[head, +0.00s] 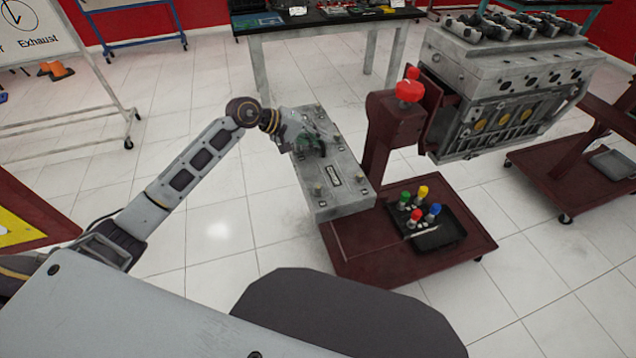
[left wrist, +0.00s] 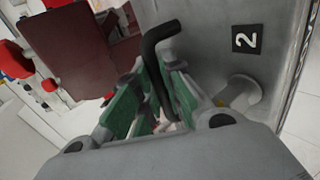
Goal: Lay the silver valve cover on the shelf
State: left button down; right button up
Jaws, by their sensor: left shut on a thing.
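The silver valve cover (head: 338,188) is a long grey box-like piece with bolts and a label along its top. In the head view it hangs at the middle, above the left part of the dark red stand base. My left gripper (head: 312,146) is shut on a black handle on the cover's top. The left wrist view shows the green finger pads (left wrist: 150,100) on either side of the black bent handle (left wrist: 160,45). The cover's grey face (left wrist: 215,50) bears a number 2 mark. My right gripper is not in view. I cannot single out the shelf for certain.
A dark red engine stand (head: 380,135) carries a grey engine (head: 510,85) right of the cover. A black tray (head: 440,235) with colourful-capped items sits on its base. A table (head: 320,22) stands at the back, a whiteboard (head: 45,50) at left.

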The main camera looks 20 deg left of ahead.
aim_at(319, 153)
pick_arm(q)
jog(key=shift+w+r, duration=0.1)
jog(key=shift+r, duration=0.05)
jog(key=shift+f, duration=3.1)
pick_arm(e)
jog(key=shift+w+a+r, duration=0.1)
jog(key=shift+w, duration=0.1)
pick_arm(q)
jog(key=shift+f, duration=1.8)
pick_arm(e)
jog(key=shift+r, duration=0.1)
pick_arm(q)
jog(key=shift+f, duration=0.1)
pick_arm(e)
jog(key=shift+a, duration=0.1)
